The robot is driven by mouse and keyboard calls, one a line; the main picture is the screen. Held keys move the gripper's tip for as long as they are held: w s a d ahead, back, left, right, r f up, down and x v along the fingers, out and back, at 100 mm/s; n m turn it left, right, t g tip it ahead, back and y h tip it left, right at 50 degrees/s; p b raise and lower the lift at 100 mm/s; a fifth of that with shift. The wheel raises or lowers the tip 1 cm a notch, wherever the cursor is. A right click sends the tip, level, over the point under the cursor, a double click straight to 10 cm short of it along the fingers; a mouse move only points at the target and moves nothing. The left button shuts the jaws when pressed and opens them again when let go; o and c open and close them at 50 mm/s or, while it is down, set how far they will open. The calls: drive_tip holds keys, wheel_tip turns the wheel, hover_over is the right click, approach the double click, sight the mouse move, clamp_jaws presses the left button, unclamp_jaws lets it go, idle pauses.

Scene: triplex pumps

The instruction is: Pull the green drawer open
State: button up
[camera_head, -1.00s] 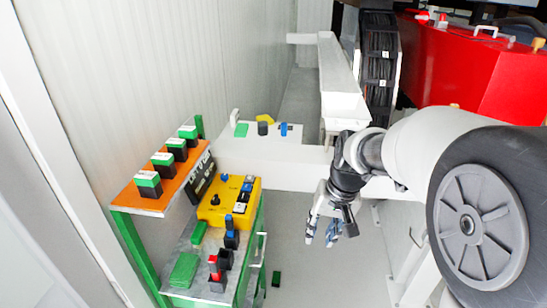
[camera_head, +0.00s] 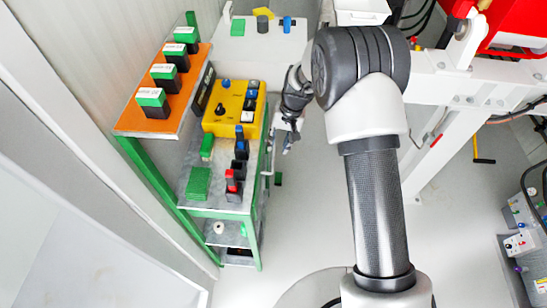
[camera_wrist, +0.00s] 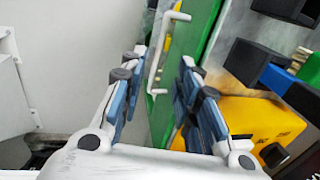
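The green drawer front (camera_wrist: 196,28) shows in the wrist view as a green panel below the grey top, with a white bar handle (camera_wrist: 158,58) on it. In the head view it lies on the right side of the green-framed shelf unit, seen edge-on. My gripper (camera_wrist: 160,82) is open, its two blue-grey fingers spread. In the wrist picture the handle appears between the fingers, with no visible contact; I cannot tell the remaining distance. The drawer looks shut.
A yellow control box (camera_head: 233,109) and several black, blue and red parts stand on the shelf top. An orange shelf (camera_head: 167,97) holds green-topped blocks. Floor right of the shelf is mostly clear.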

sight(272, 160)
drive_tip(key=f, duration=0.2)
drive_tip(key=a+f+b, duration=0.1)
drive_tip(key=f, duration=0.5)
drive_tip(key=shift+a+f+b, duration=0.25)
drive_tip(key=shift+a+b, duration=0.15)
drive_tip(key=shift+c, duration=0.5)
clamp_jaws()
